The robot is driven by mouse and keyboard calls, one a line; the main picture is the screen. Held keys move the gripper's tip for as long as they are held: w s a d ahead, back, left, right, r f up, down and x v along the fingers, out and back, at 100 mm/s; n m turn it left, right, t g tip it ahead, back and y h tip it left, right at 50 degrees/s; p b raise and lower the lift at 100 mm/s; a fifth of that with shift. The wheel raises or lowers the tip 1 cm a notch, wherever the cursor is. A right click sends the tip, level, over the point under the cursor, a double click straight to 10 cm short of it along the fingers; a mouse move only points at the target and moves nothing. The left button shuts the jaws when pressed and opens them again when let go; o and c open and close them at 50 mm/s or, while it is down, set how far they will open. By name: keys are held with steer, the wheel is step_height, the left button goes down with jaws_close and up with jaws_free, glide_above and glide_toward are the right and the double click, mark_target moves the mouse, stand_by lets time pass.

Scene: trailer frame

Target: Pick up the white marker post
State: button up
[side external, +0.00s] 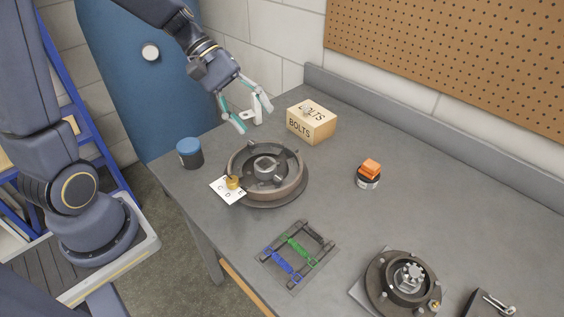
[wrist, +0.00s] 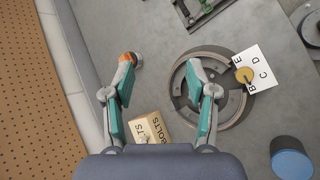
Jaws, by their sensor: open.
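My gripper (side external: 254,119) is open above the far left part of the table. In the wrist view my two teal-padded fingers (wrist: 160,66) are spread apart with bare table between their tips.
The wooden bolts box (side external: 311,125) stands close right of my gripper. A dark metal ring (side external: 296,187) with a lettered card (side external: 222,190) lies in front. A blue-capped jar (side external: 189,152) stands left. An orange-topped tin (side external: 368,175) sits right. The back-right table is clear.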

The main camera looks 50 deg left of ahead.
steer(key=w+a+f+n+t+h, duration=0.35)
steer(key=w+a+n, duration=0.2)
steer(key=w, duration=0.25)
steer(key=n+t+y, duration=0.8)
steer(key=n+t, duration=0.4)
steer(key=n, duration=0.6)
glide_toward(252, 102)
steer(key=x, duration=0.4)
steer(key=shift+d+f, duration=0.15)
steer(key=shift+d, duration=0.15)
steer(key=x, duration=0.7)
steer(key=shift+a, duration=0.15)
jaws_close()
steer(key=shift+r, duration=0.25)
